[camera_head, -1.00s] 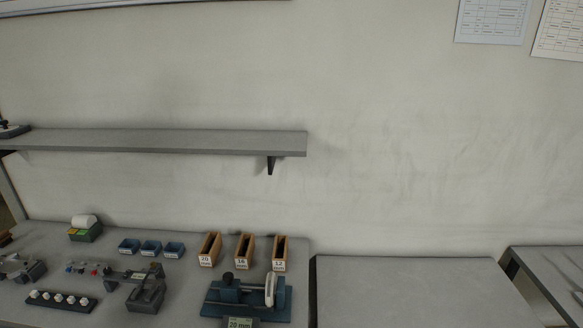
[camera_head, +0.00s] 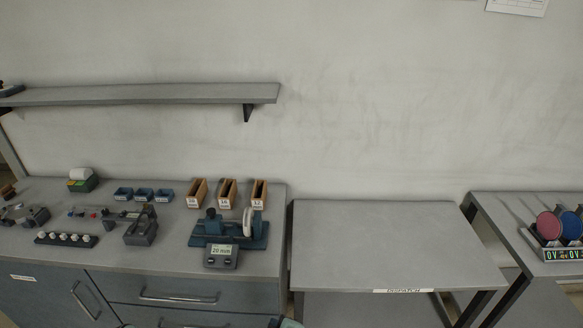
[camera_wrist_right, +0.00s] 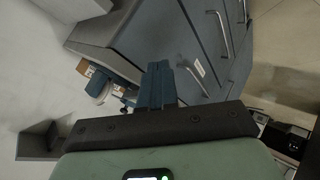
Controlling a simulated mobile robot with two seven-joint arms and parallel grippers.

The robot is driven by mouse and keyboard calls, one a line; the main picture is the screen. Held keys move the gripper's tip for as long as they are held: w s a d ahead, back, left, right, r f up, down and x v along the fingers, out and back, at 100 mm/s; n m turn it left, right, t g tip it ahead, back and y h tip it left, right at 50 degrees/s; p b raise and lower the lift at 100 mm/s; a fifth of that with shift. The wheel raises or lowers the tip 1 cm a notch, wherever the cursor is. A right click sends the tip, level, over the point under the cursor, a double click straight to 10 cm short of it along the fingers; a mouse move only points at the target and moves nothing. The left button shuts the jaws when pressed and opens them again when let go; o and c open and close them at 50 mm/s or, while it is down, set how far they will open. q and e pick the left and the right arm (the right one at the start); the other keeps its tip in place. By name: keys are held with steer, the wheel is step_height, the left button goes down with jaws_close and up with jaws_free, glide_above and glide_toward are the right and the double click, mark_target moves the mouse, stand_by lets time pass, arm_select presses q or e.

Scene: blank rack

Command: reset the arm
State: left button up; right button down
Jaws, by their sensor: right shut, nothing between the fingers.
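My right gripper (camera_wrist_right: 158,68) shows in the right wrist view, its two blue fingers together with nothing between them. The cabinet front lies behind the fingers in that view. In the head view only a small green part of my right gripper (camera_head: 290,323) shows at the bottom edge, in front of the cabinet; its fingers cannot be made out there. My left gripper is in neither view.
A grey workbench (camera_head: 75,220) holds a blue fixture (camera_head: 235,232) with a 20 mm display, wooden slots (camera_head: 228,193) and small blue bins (camera_head: 144,195). The dispatch table (camera_head: 380,245) is bare. A shelf (camera_head: 140,95) hangs above. Coloured discs (camera_head: 560,225) stand far right.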

steer(key=s+d+f+m+g+h, duration=0.1)
steer(key=s+d+f+m+g, duration=0.3)
steer(key=d+f, duration=0.4)
steer(key=s+d+f+m+g+h, duration=0.1)
steer(key=s+d+f+m, duration=0.35)
steer(key=s+f, duration=0.4)
steer(key=s+d+f+m+g, duration=0.2)
steer(key=s+f+m, duration=0.2)
steer(key=s, duration=0.3)
steer(key=s+d+f+m+g+y, duration=0.1)
steer(key=s+d+f+m+g, duration=0.1)
steer(key=s+m, duration=0.4)
step_height(320, 180, down, 3)
steer(key=shift+s+r+g+y, duration=0.25)
steer(key=shift+s+g, duration=0.35)
steer(key=shift+s, duration=0.65)
steer(key=shift+f, duration=0.1)
